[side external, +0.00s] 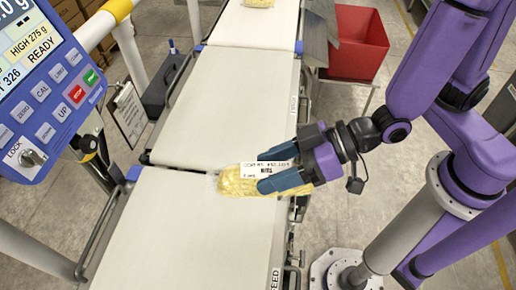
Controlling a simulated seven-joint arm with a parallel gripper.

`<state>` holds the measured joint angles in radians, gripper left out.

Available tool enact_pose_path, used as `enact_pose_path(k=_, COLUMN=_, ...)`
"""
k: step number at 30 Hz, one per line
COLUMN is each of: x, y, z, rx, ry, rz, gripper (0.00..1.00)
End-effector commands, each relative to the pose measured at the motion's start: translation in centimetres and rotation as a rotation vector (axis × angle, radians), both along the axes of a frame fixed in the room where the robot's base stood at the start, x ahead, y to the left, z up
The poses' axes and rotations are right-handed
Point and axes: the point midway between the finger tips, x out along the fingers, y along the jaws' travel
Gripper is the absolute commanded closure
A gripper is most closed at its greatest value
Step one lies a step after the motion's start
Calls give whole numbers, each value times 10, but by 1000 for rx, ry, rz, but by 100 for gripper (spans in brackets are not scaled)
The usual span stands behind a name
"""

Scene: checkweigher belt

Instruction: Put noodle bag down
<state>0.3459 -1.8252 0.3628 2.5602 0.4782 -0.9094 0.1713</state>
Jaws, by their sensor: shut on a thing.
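The noodle bag (236,187) is a clear bag of yellow noodles with a white printed label. The fingers cover part of the bag. I cannot tell whether the bag touches the belt or hangs just above it.
The middle belt (225,105) and the nearest belt (180,235) are otherwise clear. Another yellow bag (259,3) lies on the far belt. A red bin (358,45) stands at the right. A control panel (45,85) and a clipboard (130,115) are at the left.

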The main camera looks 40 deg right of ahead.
Motion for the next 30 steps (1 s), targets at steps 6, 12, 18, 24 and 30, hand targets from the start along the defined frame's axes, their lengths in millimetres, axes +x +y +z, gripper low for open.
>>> enact_pose_path(k=6, x=39, y=-30, z=3, rx=-1, ry=-15, rz=-50, gripper=93)
enact_pose_path(k=12, x=87, y=-81, z=5, rx=-19, ry=-36, rz=-110, gripper=93)
enact_pose_path(k=18, x=116, y=-131, z=6, rx=-40, ry=-53, rz=-154, gripper=93)
enact_pose_path(k=24, x=126, y=-157, z=5, rx=-56, ry=-61, rz=-172, gripper=93)
enact_pose_path(k=30, x=135, y=-158, z=1, rx=-60, ry=-62, rz=-172, gripper=93)
